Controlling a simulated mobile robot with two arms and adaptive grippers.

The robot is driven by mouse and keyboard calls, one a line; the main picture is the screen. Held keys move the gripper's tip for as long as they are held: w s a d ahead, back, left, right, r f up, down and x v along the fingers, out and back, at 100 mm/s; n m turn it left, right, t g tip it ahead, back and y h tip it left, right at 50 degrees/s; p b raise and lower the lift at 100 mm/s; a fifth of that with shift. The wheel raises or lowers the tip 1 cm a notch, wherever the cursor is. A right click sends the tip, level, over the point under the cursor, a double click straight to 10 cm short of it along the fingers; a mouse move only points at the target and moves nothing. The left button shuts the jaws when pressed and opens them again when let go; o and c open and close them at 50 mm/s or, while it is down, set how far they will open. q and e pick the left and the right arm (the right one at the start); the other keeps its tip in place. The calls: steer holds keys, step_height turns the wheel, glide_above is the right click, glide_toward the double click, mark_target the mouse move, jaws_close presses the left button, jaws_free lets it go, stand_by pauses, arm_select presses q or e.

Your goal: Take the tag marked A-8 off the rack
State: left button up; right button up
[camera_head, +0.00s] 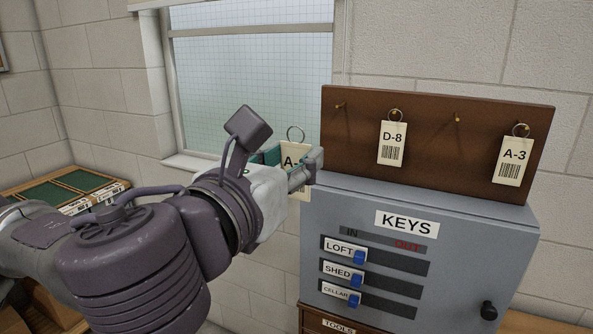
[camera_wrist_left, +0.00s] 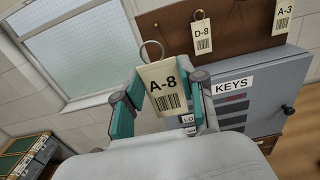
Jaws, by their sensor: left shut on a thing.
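The tag marked A-8 (camera_wrist_left: 166,87) is cream with a barcode and a metal ring at its top. My left gripper (camera_wrist_left: 163,100) is shut on it, with a finger at each side edge. In the head view the tag (camera_head: 294,155) is partly hidden by the left gripper (camera_head: 290,168). It hangs left of the brown rack board (camera_head: 430,112), apart from the pegs. Tags D-8 (camera_head: 392,144) and A-3 (camera_head: 513,161) hang on the rack. The rack's far left peg and another peg between these tags are bare. My right gripper is not in view.
A grey key cabinet (camera_head: 460,250) with sliders and a black knob stands below the rack. A window (camera_head: 250,80) is behind the gripper. A case with green panels (camera_head: 65,190) is at the left. Open space lies left of the rack.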

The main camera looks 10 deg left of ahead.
mark_target(295, 147)
arm_select(q)
steer(key=shift+s+r, duration=0.1)
steer(key=shift+r, duration=0.15)
stand_by(0.3)
steer(key=shift+r+p, duration=0.25)
steer(key=shift+p, duration=0.15)
steer(key=shift+s+a, duration=0.1)
steer(key=shift+s, duration=0.15)
steer(key=shift+s+a, duration=0.1)
steer(key=shift+s, duration=0.3)
steer(key=shift+s+a+b, duration=0.2)
steer(key=shift+s+b, duration=0.4)
steer(key=shift+b, duration=0.5)
steer(key=shift+s+r, duration=0.1)
steer(key=shift+s, duration=0.05)
